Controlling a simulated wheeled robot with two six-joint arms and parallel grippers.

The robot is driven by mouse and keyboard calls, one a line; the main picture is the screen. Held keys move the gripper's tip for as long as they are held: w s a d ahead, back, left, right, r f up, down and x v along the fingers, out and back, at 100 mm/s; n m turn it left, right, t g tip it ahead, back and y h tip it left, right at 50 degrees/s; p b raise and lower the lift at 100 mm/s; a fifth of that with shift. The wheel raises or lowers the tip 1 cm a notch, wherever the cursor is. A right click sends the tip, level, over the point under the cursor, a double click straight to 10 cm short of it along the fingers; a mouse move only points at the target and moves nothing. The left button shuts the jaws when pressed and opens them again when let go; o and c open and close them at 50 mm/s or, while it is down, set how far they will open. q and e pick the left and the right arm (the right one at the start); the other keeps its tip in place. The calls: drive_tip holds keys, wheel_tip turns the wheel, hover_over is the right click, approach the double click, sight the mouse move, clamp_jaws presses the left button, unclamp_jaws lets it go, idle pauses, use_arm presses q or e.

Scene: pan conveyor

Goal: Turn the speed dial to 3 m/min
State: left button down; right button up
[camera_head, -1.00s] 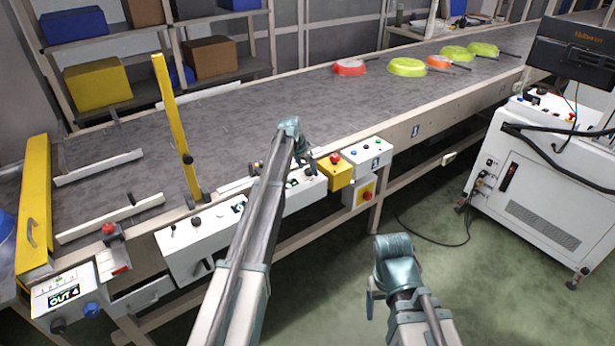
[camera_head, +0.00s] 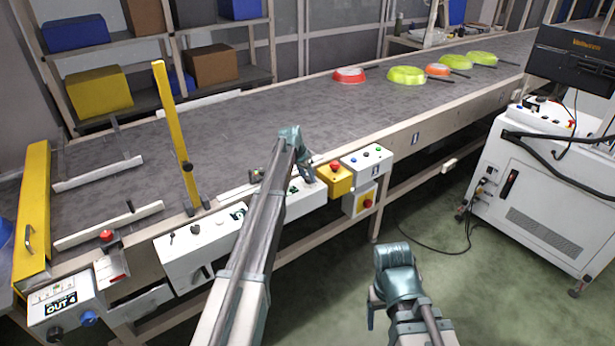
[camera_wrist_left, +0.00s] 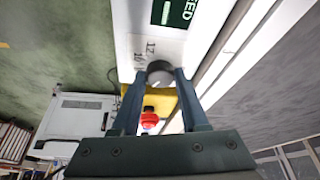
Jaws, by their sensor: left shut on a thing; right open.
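The speed dial (camera_wrist_left: 159,72) is a small grey knob on the white control panel (camera_wrist_left: 127,22), beside a green "SPEED" label (camera_wrist_left: 178,10) in the left wrist view. Printed numbers show next to the dial, but the set value cannot be read. My left gripper (camera_wrist_left: 158,78) is shut on the dial, one finger on each side. In the head view my left gripper (camera_head: 307,178) is at the panel on the conveyor's front side and hides the dial. My right gripper (camera_head: 376,312) is open and empty over the floor, apart from the conveyor.
A yellow box with a red button (camera_head: 335,178) and a white button box (camera_head: 367,158) sit just right of my left gripper. Red, green and orange pans lie on the conveyor belt (camera_head: 250,120).

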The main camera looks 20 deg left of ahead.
use_arm(q)
drive_tip(key=shift+n, duration=0.3)
drive_tip(key=n, duration=0.1)
drive_tip(key=n+y, duration=0.1)
drive_tip(key=n, duration=0.1)
drive_tip(key=n+y, duration=0.1)
drive_tip(key=shift+d+n+t, duration=0.3)
drive_tip(key=shift+n, duration=0.1)
drive_tip(key=n+y, duration=0.1)
drive_tip(key=n, duration=0.2)
drive_tip(key=n+g+y, duration=0.1)
drive_tip(key=n, duration=0.2)
drive_tip(key=shift+d, duration=0.15)
drive_tip(key=shift+n, duration=0.3)
drive_tip(key=shift+c, duration=2.1)
unclamp_jaws()
drive_tip(key=shift+r, duration=0.1)
